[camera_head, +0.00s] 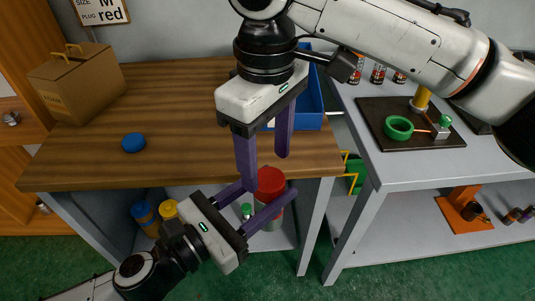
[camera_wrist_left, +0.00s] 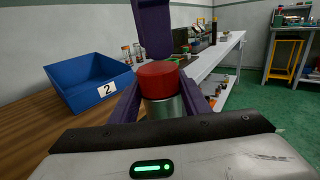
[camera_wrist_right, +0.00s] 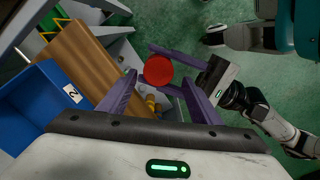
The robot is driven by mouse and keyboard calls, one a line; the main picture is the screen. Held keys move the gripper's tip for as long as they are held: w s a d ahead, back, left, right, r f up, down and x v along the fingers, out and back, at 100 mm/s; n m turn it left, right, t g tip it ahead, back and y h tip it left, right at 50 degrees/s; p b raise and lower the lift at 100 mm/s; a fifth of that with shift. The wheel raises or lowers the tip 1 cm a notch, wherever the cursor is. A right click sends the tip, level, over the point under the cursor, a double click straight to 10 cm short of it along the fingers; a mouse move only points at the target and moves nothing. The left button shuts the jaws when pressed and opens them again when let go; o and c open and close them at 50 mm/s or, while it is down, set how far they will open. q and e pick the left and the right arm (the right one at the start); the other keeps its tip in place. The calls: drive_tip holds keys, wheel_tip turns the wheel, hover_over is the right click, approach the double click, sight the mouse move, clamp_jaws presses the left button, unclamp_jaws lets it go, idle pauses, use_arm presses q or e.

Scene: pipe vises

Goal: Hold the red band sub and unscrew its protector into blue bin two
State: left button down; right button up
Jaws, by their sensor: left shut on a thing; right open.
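The sub (camera_wrist_left: 166,108) is a silver cylinder with a red protector (camera_wrist_left: 158,79) on top. It stands upright in front of the table edge; the protector also shows in the head view (camera_head: 270,179) and the right wrist view (camera_wrist_right: 158,70). My left gripper (camera_head: 268,190) is shut on the silver body below the protector. My right gripper (camera_head: 264,171) points down from above, open, its fingers either side of the protector in the right wrist view. Contact is not visible. No separate red band can be made out. Blue bin two (camera_wrist_left: 90,78) stands on the wooden table, partly behind my right gripper in the head view.
A blue disc (camera_head: 133,143) and a cardboard box (camera_head: 78,83) are on the wooden table (camera_head: 80,165). A grey bench (camera_head: 430,170) at right carries a dark board with a green ring (camera_head: 398,128). A sign (camera_head: 100,11) reads "M" and "red".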

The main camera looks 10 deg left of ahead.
sight(269, 179)
wheel_tip(269, 179, up, 2)
drive_tip(key=m, duration=0.4)
drive_tip(key=shift+w+d+r, duration=0.1)
drive_tip(key=shift+d+r, duration=0.05)
drive_tip(key=shift+r, duration=0.05)
drive_tip(key=shift+r+m, duration=0.15)
drive_tip(key=shift+m, duration=0.35)
wheel_tip(269, 179, down, 8)
drive_tip(key=shift+r, duration=0.1)
drive_tip(key=shift+c, duration=0.2)
drive_tip(key=c, duration=1)
drive_tip(key=shift+n, duration=1.2)
drive_tip(key=shift+c, duration=0.2)
drive_tip(key=n, duration=0.3)
